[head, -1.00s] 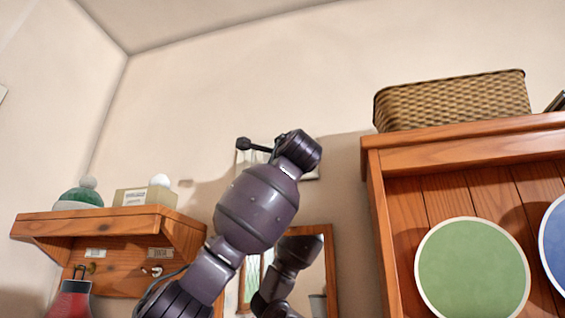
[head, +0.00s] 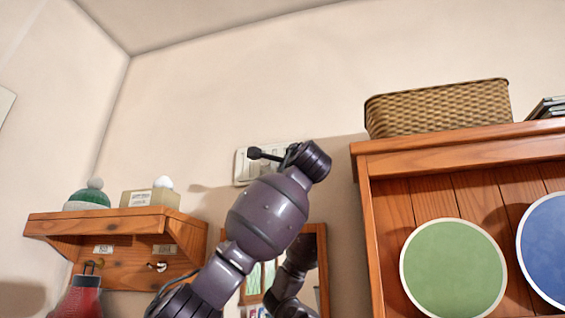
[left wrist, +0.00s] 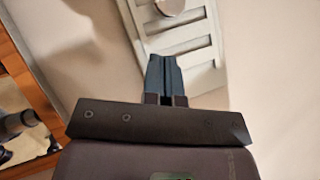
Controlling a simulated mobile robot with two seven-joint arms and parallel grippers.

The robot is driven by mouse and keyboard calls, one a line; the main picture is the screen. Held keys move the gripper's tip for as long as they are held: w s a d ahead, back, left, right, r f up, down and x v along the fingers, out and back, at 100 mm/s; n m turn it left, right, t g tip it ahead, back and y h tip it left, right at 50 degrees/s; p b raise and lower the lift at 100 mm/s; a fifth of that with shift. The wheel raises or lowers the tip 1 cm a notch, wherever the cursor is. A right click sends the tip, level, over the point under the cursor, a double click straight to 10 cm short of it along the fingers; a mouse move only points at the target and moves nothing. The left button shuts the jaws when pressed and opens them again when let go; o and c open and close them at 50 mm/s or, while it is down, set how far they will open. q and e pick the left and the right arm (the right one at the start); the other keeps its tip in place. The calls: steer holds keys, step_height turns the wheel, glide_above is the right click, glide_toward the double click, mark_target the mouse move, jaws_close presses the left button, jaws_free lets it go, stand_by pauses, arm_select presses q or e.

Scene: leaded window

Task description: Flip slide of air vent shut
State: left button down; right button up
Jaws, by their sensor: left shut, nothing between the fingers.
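The air vent (head: 243,171) is a pale plate high on the wall, partly hidden behind my left arm in the head view. In the left wrist view the slotted vent (left wrist: 197,48) lies just beyond my fingers, with a round knob (left wrist: 170,6) cut off by the top edge. My left gripper (left wrist: 163,62) is shut and empty, its fingertips in front of the vent's lower edge near the slots. I cannot tell whether they touch the vent. My right gripper is not in view.
A wooden cabinet (head: 395,152) with a wicker basket (head: 440,108) on top stands to the right of the vent. A wooden shelf (head: 110,222) with a knit hat (head: 88,196) is at left. A framed mirror (head: 321,262) hangs below the vent. The upper wall is clear.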

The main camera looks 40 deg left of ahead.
arm_select(q)
steer(key=b+v, duration=0.3)
steer(key=v, duration=0.7)
steer(key=shift+d+f, duration=0.1)
stand_by(0.3)
